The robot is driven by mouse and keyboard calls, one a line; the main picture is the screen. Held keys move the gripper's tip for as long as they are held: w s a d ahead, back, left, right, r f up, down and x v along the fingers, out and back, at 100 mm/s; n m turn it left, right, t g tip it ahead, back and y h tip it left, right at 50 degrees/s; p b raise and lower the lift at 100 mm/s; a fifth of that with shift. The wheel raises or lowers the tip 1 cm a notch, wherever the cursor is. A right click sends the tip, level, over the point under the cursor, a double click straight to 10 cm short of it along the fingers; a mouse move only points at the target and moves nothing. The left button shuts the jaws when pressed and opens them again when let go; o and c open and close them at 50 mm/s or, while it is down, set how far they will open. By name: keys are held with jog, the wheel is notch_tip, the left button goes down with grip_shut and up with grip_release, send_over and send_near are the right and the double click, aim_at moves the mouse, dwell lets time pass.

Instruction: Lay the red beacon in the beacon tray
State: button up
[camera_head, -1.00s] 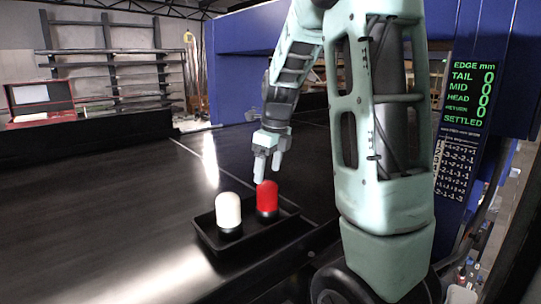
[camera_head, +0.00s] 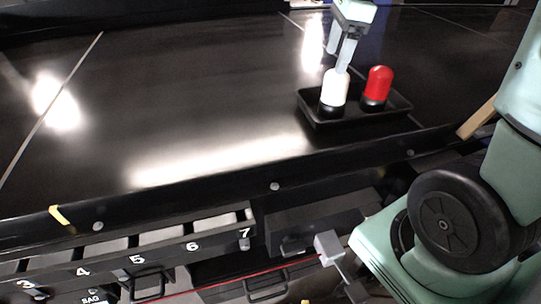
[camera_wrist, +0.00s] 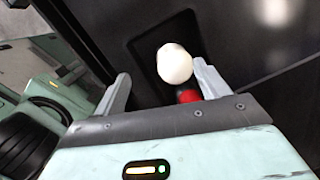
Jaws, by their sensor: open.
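The red beacon (camera_head: 379,84) stands upright on its dark base in the right part of the black beacon tray (camera_head: 322,124). A white beacon (camera_head: 334,88) stands upright to its left in the same tray. My gripper (camera_head: 344,62) is open and empty, with its fingers pointing down just above and behind the white beacon's dome in the head view. In the wrist view, the white dome (camera_wrist: 174,64) shows ahead of the gap between my fingers (camera_wrist: 164,84). Only a small part of the red beacon (camera_wrist: 188,95) shows there, close by the right finger.
The tray rests on a wide black conveyor surface (camera_head: 200,100) near its front edge. The surface left of the tray is clear. Below the front edge are numbered bins (camera_head: 140,262) and drawers.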

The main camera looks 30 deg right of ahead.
jog(key=s+a+f+n, duration=0.1)
jog(key=a+f+n, duration=0.1)
jog(key=a+n, duration=0.35)
jog(key=s+a+f+n, duration=0.1)
jog(key=s+a+n, duration=0.1)
jog(key=a+n, duration=0.35)
jog(key=s+a+f+n, duration=0.3)
jog(key=s+a+n, duration=0.5)
jog(key=n, duration=0.2)
jog(key=s+a+f+n+g, duration=0.1)
jog(key=s+a+f+n, duration=0.3)
jog(key=s+a+n, duration=0.3)
jog(key=a+n, duration=0.1)
jog(key=n, duration=0.2)
jog(key=shift+s+a+n, duration=0.15)
jog(key=shift+s+n, duration=0.15)
jog(key=shift+s, duration=0.1)
